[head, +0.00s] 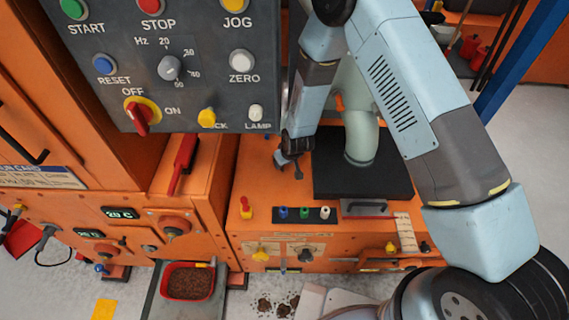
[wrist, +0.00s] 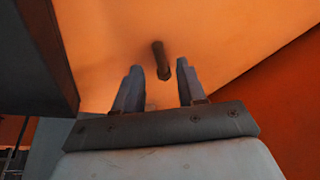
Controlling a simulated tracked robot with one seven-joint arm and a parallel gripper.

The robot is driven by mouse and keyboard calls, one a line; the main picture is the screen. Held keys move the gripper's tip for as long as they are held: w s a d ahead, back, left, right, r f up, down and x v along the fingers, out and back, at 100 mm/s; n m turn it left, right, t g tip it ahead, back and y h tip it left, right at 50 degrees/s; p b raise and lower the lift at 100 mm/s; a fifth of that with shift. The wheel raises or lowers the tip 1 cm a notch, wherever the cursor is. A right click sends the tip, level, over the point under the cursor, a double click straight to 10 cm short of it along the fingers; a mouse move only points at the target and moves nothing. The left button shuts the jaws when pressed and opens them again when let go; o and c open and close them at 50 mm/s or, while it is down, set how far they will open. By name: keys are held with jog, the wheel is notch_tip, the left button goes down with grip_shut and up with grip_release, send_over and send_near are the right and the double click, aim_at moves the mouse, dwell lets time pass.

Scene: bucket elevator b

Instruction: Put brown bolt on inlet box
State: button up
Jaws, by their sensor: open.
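The brown bolt (wrist: 161,60) shows in the wrist view as a short dark brown cylinder on an orange surface. It appears just beyond my fingertips, in line with the gap between them. My gripper (wrist: 159,76) is open, with one finger on each side of that gap and nothing held. In the head view my gripper (head: 289,168) points down over the left part of the orange box top (head: 255,180). I cannot make out the bolt there, and I cannot tell for sure which part is the inlet box.
A grey control panel (head: 205,105) stands left of my arm. A black pad (head: 335,183) with a pale pipe (head: 362,135) lies right of my gripper. A red tray (head: 188,282) sits below.

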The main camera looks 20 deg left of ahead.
jog(key=s+d, duration=0.2)
jog(key=d, duration=0.1)
jog(key=s+d, duration=0.2)
jog(key=s, duration=0.1)
jog(key=s+d, duration=0.2)
jog(key=d, duration=0.1)
jog(key=shift+s+d+f, duration=0.15)
jog(key=shift+d, duration=0.15)
